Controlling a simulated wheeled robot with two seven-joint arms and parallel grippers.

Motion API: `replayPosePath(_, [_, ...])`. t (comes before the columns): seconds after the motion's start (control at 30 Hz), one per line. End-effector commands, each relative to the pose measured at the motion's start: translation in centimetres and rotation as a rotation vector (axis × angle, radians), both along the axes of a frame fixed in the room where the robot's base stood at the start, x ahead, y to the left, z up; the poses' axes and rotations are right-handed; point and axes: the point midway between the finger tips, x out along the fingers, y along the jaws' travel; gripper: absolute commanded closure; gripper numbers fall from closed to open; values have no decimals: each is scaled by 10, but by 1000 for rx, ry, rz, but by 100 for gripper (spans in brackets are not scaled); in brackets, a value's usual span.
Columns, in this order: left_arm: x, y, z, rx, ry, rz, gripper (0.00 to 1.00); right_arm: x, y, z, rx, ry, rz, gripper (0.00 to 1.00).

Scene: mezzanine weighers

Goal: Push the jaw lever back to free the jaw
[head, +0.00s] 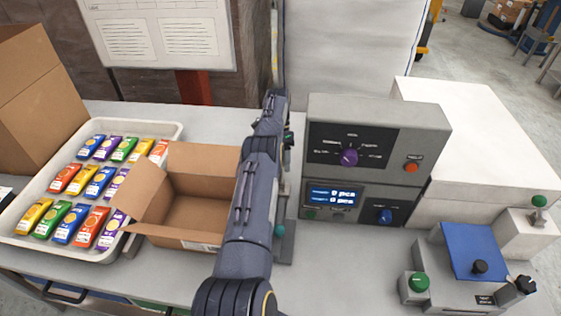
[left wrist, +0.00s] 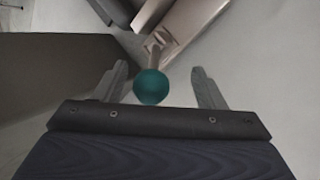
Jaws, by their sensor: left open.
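The jaw lever (left wrist: 154,58) shows in the left wrist view as a short stem with a round teal knob (left wrist: 151,88), rising from a metal fixture. My left gripper (left wrist: 159,69) is open, with one finger on each side of the knob and visible gaps on both sides. It holds nothing. In the head view my arm covers most of the fixture, and my left gripper's fingers cannot be made out. A teal knob (head: 279,230) shows just right of my arm, on a narrow grey base (head: 286,250). The jaw itself cannot be made out. My right gripper is not in view.
A grey control box (head: 430,118) with dials and a display stands close to the right of my arm. An open cardboard box (head: 195,212) and a white tray (head: 172,130) of colourful packets are left. A blue-topped device (head: 470,250) stands front right.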

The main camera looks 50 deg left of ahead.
Motion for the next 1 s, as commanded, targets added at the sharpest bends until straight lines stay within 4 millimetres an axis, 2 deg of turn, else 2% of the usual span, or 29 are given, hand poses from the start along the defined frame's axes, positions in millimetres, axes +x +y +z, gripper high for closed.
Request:
replayPosePath(0.17, [0,0,7,1,-3,0,36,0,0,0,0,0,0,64])
replayPosePath(0.33, [-2,0,33,5,-6,2,36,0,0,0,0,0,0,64])
replayPosePath(0.47, [-7,-7,44,1,-1,1,36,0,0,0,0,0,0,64])
replayPosePath(0.67, [-19,-22,67,-1,-2,0,36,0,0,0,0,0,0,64])
replayPosePath(0.83, [-34,-39,94,1,-4,-1,36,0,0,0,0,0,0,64])
replayPosePath(1.0, [-52,-60,103,1,-3,-1,36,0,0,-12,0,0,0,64])
